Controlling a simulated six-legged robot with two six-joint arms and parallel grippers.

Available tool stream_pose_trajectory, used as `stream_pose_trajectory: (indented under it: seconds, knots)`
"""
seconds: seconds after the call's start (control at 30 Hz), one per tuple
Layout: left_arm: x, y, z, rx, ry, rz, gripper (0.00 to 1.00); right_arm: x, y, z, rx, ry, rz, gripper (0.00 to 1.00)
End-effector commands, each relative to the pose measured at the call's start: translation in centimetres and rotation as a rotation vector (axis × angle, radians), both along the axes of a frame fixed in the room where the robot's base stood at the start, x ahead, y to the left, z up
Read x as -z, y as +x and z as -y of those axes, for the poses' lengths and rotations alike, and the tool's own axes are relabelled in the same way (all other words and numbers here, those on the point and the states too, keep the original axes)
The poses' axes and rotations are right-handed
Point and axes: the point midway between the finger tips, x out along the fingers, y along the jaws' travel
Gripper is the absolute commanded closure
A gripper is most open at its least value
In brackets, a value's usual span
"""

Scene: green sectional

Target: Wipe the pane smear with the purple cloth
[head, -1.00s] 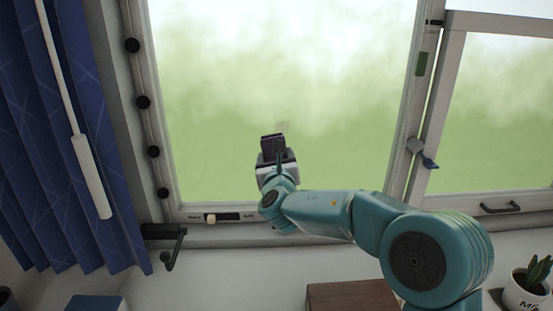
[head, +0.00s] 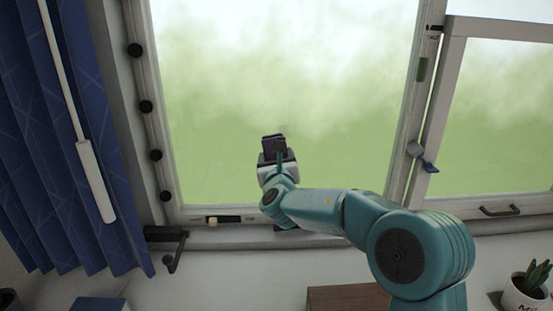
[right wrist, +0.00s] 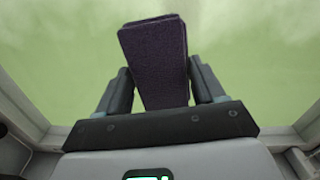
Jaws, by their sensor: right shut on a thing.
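The purple cloth (head: 273,138) is a dark folded pad, upright in my right gripper (head: 275,151). In the right wrist view the cloth (right wrist: 155,58) stands between the two fingers of the right gripper (right wrist: 160,80), which are shut on it. The cloth is in front of the lower middle of the large window pane (head: 330,150); I cannot tell whether it touches the glass. I cannot clearly make out the smear now; the cloth and gripper may hide part of it. My left gripper is not in view.
A blue curtain (head: 50,150) and a white rod (head: 97,180) hang at the left. A window handle (head: 174,250) juts out below the frame. A second sash (head: 440,120) stands at the right. A potted plant (head: 525,290) and a brown box (head: 345,298) are below.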

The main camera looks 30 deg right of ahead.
Motion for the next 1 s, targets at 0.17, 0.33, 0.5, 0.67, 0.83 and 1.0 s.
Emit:
stream_pose_trajectory:
  seconds: [0.17,0.33,0.5,0.67,0.83,1.0]
  knots:
    - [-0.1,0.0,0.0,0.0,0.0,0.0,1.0,0.0,0.3,0.2,0.0,0.0,0.0,0.56]
    - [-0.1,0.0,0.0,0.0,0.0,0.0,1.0,0.0,0.6,0.4,0.0,0.001,-0.001,0.56]
    - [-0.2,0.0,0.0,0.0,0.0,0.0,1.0,0.0,0.9,0.6,0.001,0.0,0.0,0.56]
    - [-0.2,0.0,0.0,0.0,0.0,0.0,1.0,0.0,1.2,0.8,0.001,0.0,0.0,0.56]
    - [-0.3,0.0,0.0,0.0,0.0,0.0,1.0,0.0,1.5,0.9,0.001,0.0,0.0,0.56]
    - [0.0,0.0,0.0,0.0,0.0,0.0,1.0,0.1,1.4,1.2,0.001,0.0,0.0,0.56]
